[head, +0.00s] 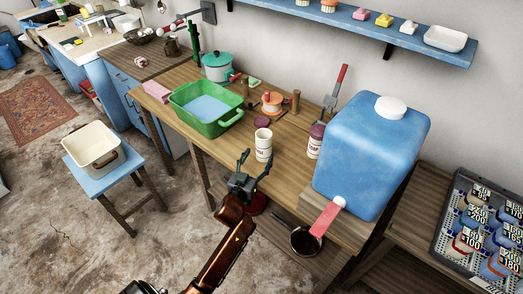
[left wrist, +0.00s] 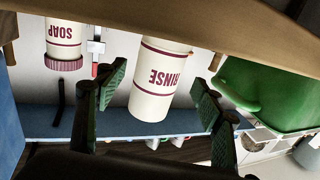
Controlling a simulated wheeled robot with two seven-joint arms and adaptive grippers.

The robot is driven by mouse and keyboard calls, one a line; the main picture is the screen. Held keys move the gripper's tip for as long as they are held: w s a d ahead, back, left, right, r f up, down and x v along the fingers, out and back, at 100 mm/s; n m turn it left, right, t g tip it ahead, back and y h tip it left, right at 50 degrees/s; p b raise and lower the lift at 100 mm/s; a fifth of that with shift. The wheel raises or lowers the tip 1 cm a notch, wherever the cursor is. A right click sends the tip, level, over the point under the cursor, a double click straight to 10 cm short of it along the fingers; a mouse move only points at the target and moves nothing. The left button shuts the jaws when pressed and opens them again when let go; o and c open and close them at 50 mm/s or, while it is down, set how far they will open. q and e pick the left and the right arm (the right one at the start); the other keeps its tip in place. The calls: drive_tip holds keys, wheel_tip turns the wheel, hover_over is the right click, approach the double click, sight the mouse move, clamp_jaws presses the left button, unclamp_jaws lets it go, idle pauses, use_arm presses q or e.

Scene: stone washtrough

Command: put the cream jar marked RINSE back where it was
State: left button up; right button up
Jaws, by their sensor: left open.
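The cream jar marked RINSE (head: 263,146) stands upright on the wooden table, with dark red bands and lettering. In the left wrist view, which is upside down, the RINSE jar (left wrist: 160,80) shows between my finger tips. My left gripper (head: 256,165) is open and empty at the table's front edge, just in front of the jar. In the left wrist view my left gripper (left wrist: 160,88) has clear space on both sides of the jar. I cannot tell how deep the jar sits between the fingers. My right gripper is not in view.
A SOAP jar (head: 314,144) with a purple lid stands to the right, before a big blue container (head: 370,150) with a red tap lever (head: 325,219). A green basin (head: 207,118) is to the left. A dark pan (head: 304,241) is below.

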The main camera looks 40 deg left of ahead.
use_arm(q)
drive_tip(key=p+v, duration=0.1)
drive_tip(key=v, duration=0.5)
drive_tip(key=shift+s, duration=0.3)
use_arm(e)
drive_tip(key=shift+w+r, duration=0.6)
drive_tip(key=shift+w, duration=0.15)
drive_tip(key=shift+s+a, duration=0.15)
